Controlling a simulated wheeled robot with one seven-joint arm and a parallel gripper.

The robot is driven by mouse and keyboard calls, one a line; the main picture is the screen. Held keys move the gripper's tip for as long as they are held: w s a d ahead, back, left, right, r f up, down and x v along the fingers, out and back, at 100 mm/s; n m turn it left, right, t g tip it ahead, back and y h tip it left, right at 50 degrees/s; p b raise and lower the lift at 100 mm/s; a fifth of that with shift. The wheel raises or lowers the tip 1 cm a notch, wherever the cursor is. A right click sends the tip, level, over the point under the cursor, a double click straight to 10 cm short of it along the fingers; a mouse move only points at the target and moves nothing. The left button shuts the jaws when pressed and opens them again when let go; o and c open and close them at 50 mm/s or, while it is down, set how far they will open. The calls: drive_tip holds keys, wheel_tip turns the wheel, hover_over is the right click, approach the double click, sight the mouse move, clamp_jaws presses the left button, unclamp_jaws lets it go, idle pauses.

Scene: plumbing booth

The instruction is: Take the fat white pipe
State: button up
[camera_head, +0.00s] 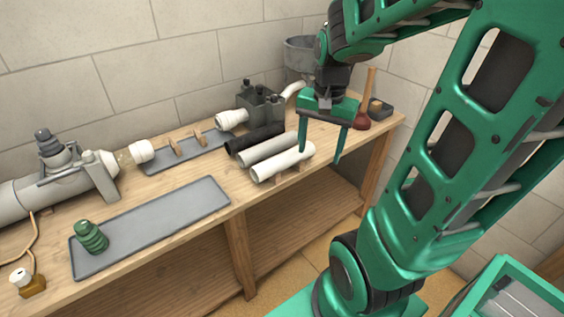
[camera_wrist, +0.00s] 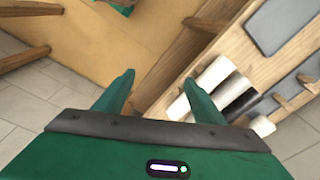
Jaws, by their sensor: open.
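The fat white pipe (camera_head: 280,164) lies on small wooden blocks at the front edge of the workbench, the nearest of three parallel pipes. In the wrist view the white pipe (camera_wrist: 178,108) shows to the right, partly hidden by a finger. A light grey pipe (camera_head: 262,150) and a black pipe (camera_head: 252,139) lie behind it. My gripper (camera_head: 320,155) is open and empty, fingers pointing down, near the pipe's right end.
A grey tray (camera_head: 160,222) with a green ribbed part (camera_head: 91,237) lies at the bench's left. Behind the pipes are a dark box-shaped fitting (camera_head: 260,101), a bucket (camera_head: 300,55) and a plunger (camera_head: 364,115). A white fitting (camera_head: 232,119) stands left of the dark one.

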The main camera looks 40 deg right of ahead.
sight(284, 156)
drive_tip(key=w+f+m, duration=0.2)
drive_tip(key=w, duration=0.3)
drive_tip(key=w+f+m, duration=0.2)
drive_tip(key=w+f, duration=0.1)
drive_tip(key=w, duration=0.2)
drive_tip(key=w+f+m+t, duration=0.1)
drive_tip(key=w+f, duration=0.2)
drive_tip(key=w, duration=0.1)
drive_tip(key=shift+w+f+m+y, duration=0.25)
drive_tip(key=shift+w+m+y, duration=0.05)
drive_tip(key=shift+w+m, duration=0.1)
drive_tip(key=shift+w+d+f, duration=0.1)
drive_tip(key=shift+w+f, duration=0.1)
drive_tip(key=shift+f, duration=0.8)
drive_tip(key=shift+w+f, duration=0.2)
drive_tip(key=shift+f, duration=0.8)
drive_tip(key=shift+w+d+f, duration=0.1)
drive_tip(key=shift+w+f, duration=0.1)
drive_tip(key=shift+f, duration=0.8)
drive_tip(key=shift+c, duration=0.4)
drive_tip(key=c, duration=1.1)
drive_tip(key=shift+r, duration=0.1)
